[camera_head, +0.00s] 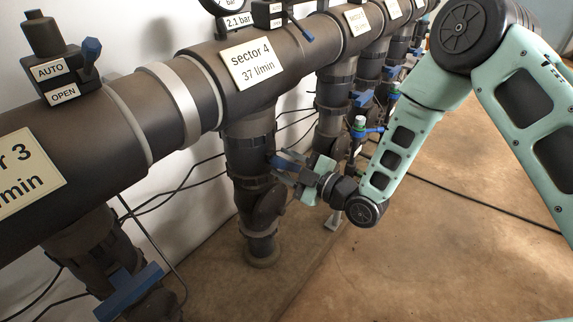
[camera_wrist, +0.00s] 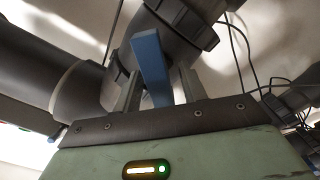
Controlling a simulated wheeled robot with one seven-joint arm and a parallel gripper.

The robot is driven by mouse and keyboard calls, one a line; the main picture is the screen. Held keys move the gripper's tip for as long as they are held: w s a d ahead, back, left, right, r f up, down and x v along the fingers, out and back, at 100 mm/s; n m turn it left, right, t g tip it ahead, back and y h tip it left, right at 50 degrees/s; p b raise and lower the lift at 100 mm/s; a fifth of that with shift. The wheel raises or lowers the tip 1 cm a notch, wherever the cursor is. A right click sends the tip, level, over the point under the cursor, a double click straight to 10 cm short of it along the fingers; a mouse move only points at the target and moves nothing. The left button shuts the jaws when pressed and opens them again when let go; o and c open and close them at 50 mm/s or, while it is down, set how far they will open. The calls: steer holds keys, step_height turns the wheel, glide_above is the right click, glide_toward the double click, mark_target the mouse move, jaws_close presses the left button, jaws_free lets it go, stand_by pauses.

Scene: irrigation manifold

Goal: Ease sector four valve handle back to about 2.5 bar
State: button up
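The sector four valve (camera_head: 250,155) hangs under the pipe bearing the "sector 4, 37 l/min" label (camera_head: 252,63). Its blue handle (camera_head: 283,164) is partly hidden by my gripper (camera_head: 285,170) in the head view. In the wrist view the blue handle (camera_wrist: 151,62) stands between the two fingers of my gripper (camera_wrist: 160,88). Gaps show between the handle and both fingers, so the gripper looks open around it. A readout (camera_head: 238,20) above the pipe shows 2.1 bar; the gauge over it (camera_head: 222,4) is cut off by the frame.
The sector 3 valve's blue handle (camera_head: 130,290) is at the lower left. More valves with blue handles (camera_head: 362,98) stand behind my gripper. An AUTO/OPEN switch box (camera_head: 62,82) sits on the pipe. Thin black cables run along the wall. The brown floor (camera_head: 430,265) at right is mostly clear.

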steer(key=p+v, duration=0.1)
steer(key=v, duration=1.6)
steer(key=shift+s+d, duration=0.2)
steer(key=shift+a+f, duration=0.1)
stand_by(2.4)
